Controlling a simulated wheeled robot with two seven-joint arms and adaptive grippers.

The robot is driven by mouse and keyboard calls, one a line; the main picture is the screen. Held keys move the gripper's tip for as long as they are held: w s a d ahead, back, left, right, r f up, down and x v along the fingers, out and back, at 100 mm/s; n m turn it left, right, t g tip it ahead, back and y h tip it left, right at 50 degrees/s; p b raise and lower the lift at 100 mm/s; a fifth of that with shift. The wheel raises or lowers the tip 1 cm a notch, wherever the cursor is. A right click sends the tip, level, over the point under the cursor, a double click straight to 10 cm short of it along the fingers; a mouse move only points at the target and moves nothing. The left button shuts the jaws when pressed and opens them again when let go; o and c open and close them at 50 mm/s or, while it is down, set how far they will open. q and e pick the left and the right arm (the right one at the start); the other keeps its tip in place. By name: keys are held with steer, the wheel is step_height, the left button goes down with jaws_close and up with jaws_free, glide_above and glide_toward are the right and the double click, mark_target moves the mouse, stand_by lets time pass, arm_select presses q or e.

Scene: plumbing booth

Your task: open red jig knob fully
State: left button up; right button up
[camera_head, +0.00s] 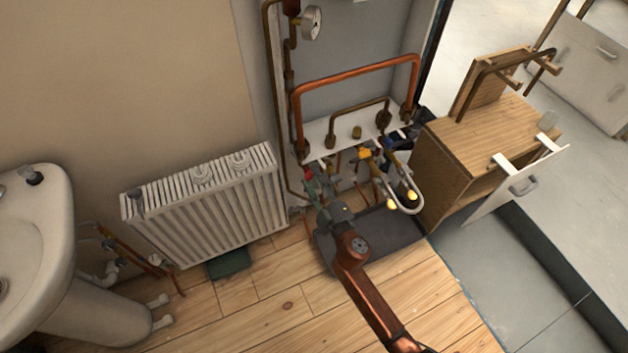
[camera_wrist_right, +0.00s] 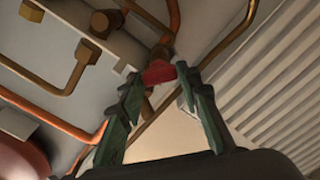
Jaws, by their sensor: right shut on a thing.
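The red jig knob (camera_wrist_right: 158,72) shows in the right wrist view between the tips of my right gripper's green fingers (camera_wrist_right: 157,80). The fingers are shut on it, one on each side. In the head view the right gripper (camera_head: 313,186) reaches the lower left end of the jig's pipework, and only a small red patch of the knob (camera_head: 309,171) shows beyond it. The knob's exact angle is hard to tell because the fingers cover part of it. My left gripper is not in view.
Copper pipes (camera_head: 355,75) rise behind the knob, with yellow-handled valves (camera_head: 366,154) to its right. A ribbed white radiator (camera_head: 205,205) stands close on the left. A dark tray (camera_head: 385,238) lies on the floor below. A wooden cabinet (camera_head: 437,165) stands to the right.

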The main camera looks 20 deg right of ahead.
steer(key=n, duration=0.5)
steer(key=shift+f+n, duration=0.1)
steer(key=shift+n, duration=1)
steer(key=o, duration=1.2)
steer(key=shift+c, duration=0.2)
steer(key=s, duration=1.2)
steer(key=shift+d, duration=0.2)
